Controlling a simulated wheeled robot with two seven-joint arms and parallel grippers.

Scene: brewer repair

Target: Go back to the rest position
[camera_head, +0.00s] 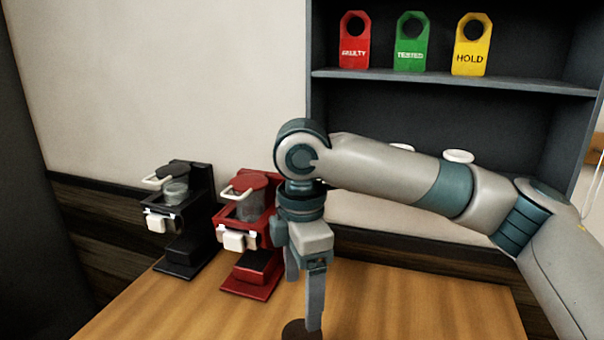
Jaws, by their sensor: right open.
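My right arm (390,172) comes in from the right across the view. Its gripper (303,304) hangs down over the wooden table, fingers apart, with nothing seen between them. A dark brown round thing (296,332) shows behind the fingertips at the bottom edge; I cannot tell whether they touch it. A red brewer (250,285) stands just left of the gripper, partly hidden by my wrist. A black brewer (182,262) stands further left. My left gripper is not in view.
The wooden table (190,310) is clear at the front left. A dark shelf unit (455,83) behind my arm bears a red FAULTY tag (354,52), a green TESTED tag (411,54) and a yellow HOLD tag (469,59). White round pieces (458,156) show above my forearm.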

